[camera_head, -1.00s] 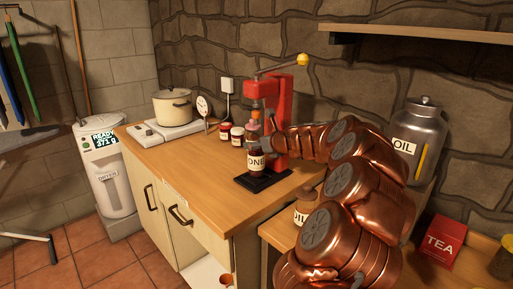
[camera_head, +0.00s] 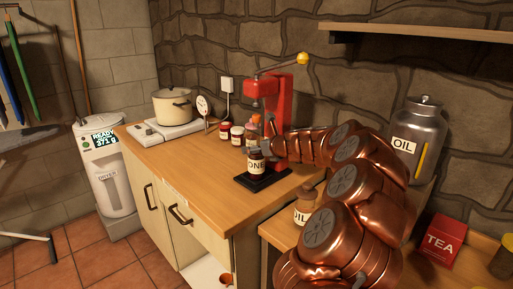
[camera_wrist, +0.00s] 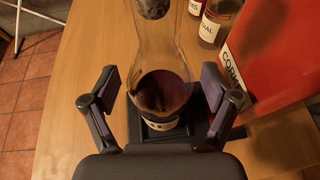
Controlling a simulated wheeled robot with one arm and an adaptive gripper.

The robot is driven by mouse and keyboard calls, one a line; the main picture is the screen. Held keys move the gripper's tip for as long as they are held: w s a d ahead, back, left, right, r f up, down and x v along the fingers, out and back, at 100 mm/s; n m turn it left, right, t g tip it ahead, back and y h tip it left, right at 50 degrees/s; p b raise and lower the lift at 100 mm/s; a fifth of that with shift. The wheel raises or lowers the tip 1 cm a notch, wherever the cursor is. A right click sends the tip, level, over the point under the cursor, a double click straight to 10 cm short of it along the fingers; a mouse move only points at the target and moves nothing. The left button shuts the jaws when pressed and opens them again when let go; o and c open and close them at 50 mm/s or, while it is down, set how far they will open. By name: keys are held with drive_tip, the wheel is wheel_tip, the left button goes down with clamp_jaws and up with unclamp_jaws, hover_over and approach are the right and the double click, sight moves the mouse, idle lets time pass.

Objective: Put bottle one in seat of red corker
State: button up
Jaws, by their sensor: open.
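Bottle one (camera_head: 257,165), with a dark body and a white "ONE" label, stands on the black base (camera_head: 277,182) of the red corker (camera_head: 271,92). My gripper (camera_head: 265,134) is beside the bottle's upper part in the head view, which is partly hidden. In the wrist view my gripper (camera_wrist: 163,95) is open, with one finger on each side of the bottle (camera_wrist: 162,90) and visible gaps between. The bottle's clear glass and dark contents show there, above the black base (camera_wrist: 158,131). The corker's red side (camera_wrist: 268,50) is at the right.
Small jars (camera_head: 226,131) stand behind the corker, near a hotplate with a cream pot (camera_head: 172,106). An oil bottle (camera_head: 304,207) stands below my arm, and a large oil jar (camera_head: 418,140) is at the right. The counter front (camera_head: 200,185) is clear.

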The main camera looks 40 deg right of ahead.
drive_tip(key=v, duration=1.2)
drive_tip(key=w+a+f+n+g+y, duration=0.1)
drive_tip(key=w+a+n+y, duration=0.15)
drive_tip(key=a+n, duration=0.6)
drive_tip(key=w+a+f+n+g+y, duration=0.1)
drive_tip(key=a+n+g+y, duration=0.15)
drive_tip(key=a, duration=1.05)
drive_tip(key=s+a+f+n+g+y, duration=0.1)
drive_tip(key=s+a+f+n+g, duration=0.15)
drive_tip(key=a+n, duration=0.45)
drive_tip(key=s+a+f+n+g+y, duration=0.1)
drive_tip(key=s+a+f+n, duration=0.2)
drive_tip(key=a, duration=0.7)
drive_tip(key=s+a+f+n+g+h, duration=0.1)
drive_tip(key=s+a+f+n+g, duration=0.2)
drive_tip(key=s+n, duration=0.45)
drive_tip(key=s+a+f+n+g+h, duration=0.1)
drive_tip(key=s+a+f+n+g, duration=0.25)
drive_tip(key=s, duration=0.65)
drive_tip(key=s+d+n+g+h, duration=0.1)
drive_tip(key=s+d+n+h, duration=0.1)
drive_tip(key=s+n, duration=0.3)
drive_tip(key=s+f+h, duration=0.1)
drive_tip(key=s, duration=0.2)
drive_tip(key=shift+s+d+n+g, duration=0.3)
drive_tip(key=shift+g, duration=0.05)
